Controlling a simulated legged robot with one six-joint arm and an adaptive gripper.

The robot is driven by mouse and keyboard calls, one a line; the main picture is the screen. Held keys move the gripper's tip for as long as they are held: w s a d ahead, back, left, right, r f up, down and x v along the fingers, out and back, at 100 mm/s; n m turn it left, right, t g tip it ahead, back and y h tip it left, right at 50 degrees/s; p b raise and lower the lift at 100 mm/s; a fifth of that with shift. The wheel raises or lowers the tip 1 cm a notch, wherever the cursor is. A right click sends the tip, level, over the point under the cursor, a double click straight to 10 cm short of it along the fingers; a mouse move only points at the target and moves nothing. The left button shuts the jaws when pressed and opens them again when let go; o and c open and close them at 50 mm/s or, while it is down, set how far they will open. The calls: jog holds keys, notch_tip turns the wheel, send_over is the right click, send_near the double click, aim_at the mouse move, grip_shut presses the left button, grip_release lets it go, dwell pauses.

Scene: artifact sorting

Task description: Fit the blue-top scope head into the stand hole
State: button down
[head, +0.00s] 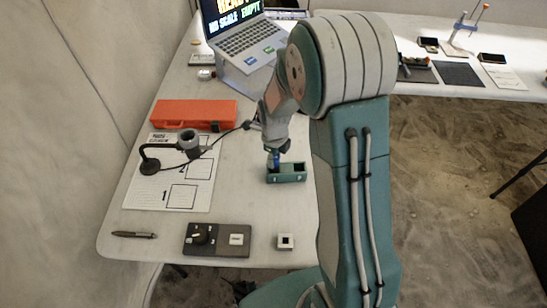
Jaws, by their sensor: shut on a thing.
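The blue-top scope head (274,159) is small and partly hidden by my gripper. My gripper (273,150) points down and is shut on it, at the left part of a small green holder (288,178). I cannot tell whether the scope head's lower end is still inside the holder or just above it. The holder's right part shows a dark opening. The black stand (150,165) is to the left, with a round base on the paper sheet and an arm carrying a ring with the stand hole (188,139). The ring looks empty and is apart from my gripper.
A red case (194,113) lies behind the stand. The white sheet (147,195) has numbered squares. A laptop (246,43) stands at the back. A thin cable runs beside the ring.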

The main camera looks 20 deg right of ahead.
jog(key=shift+d, duration=0.5)
jog(key=shift+c, duration=1.8)
grip_release()
jog(key=shift+a, duration=0.45)
jog(key=shift+r, duration=0.15)
jog(key=s+r+n+t, duration=0.1)
jog(key=s+r+n, duration=0.25)
jog(key=r, duration=0.65)
jog(key=s+r+n+t, duration=0.15)
jog(key=r+n, duration=0.25)
jog(key=r, duration=0.5)
jog(key=s+r+n+t, duration=0.1)
jog(key=s+r+n, duration=0.2)
jog(key=s+n, duration=0.5)
jog(key=s+r+n+t, duration=0.2)
jog(key=s+n, duration=0.5)
jog(key=n, duration=0.4)
jog(key=shift+s+d+r+n, duration=0.2)
jog(key=shift+s+r+n, duration=0.2)
jog(key=shift+r, duration=0.5)
